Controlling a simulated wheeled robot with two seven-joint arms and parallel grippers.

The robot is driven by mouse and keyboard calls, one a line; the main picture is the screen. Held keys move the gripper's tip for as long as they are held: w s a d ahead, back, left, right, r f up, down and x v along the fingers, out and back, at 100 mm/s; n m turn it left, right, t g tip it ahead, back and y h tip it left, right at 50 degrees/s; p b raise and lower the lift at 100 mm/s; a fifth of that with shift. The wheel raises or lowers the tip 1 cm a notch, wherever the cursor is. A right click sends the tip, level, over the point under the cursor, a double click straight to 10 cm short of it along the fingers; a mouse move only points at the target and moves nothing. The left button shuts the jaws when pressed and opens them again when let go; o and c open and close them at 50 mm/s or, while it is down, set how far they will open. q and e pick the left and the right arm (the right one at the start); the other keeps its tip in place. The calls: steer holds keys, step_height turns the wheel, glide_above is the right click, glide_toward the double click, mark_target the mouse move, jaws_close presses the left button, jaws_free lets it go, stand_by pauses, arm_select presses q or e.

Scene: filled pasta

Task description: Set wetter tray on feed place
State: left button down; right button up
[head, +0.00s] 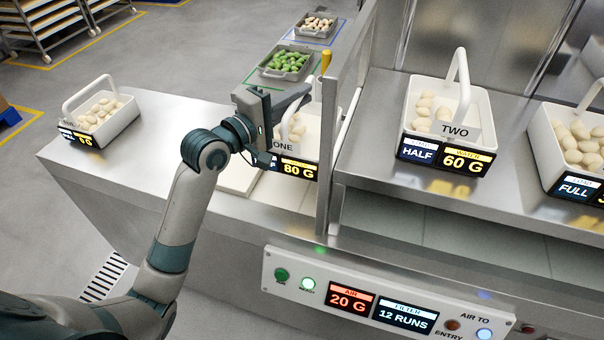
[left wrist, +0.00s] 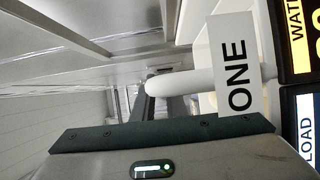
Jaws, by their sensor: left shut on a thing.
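My left gripper (head: 290,103) is shut on the white handle (left wrist: 185,82) of the white tray marked ONE (head: 311,138). Tray ONE holds pale pasta and its front display reads water 80 G; its load word is hidden by my wrist. I cannot tell if its base touches the surface. A pale flat plate (head: 240,178) lies on the steel counter just left of tray ONE. Tray TWO (head: 477,128), reading load half and water 60 G, stands upright on the steel surface right of the upright post. My right gripper is out of view.
A pasta tray (head: 130,122) stands on the counter's left end. Another tray (head: 549,150) reading FULL is at the right edge. A metal frame post (head: 328,150) stands right beside tray ONE. Grey bins of green (head: 268,72) and pale pasta (head: 301,31) lie behind.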

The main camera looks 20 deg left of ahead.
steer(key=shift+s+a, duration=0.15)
arm_select(q)
glide_above(299, 146)
step_height(299, 146, down, 5)
steer(key=shift+f, duration=0.1)
steer(key=shift+w+f, duration=0.1)
steer(key=shift+f, duration=0.35)
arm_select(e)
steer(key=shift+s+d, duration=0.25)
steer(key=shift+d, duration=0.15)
arm_select(q)
steer(key=shift+f, duration=0.5)
step_height(299, 146, down, 2)
steer(key=shift+f, duration=0.4)
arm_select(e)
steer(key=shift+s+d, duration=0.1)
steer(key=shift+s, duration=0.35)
arm_select(q)
steer(key=shift+f, duration=0.1)
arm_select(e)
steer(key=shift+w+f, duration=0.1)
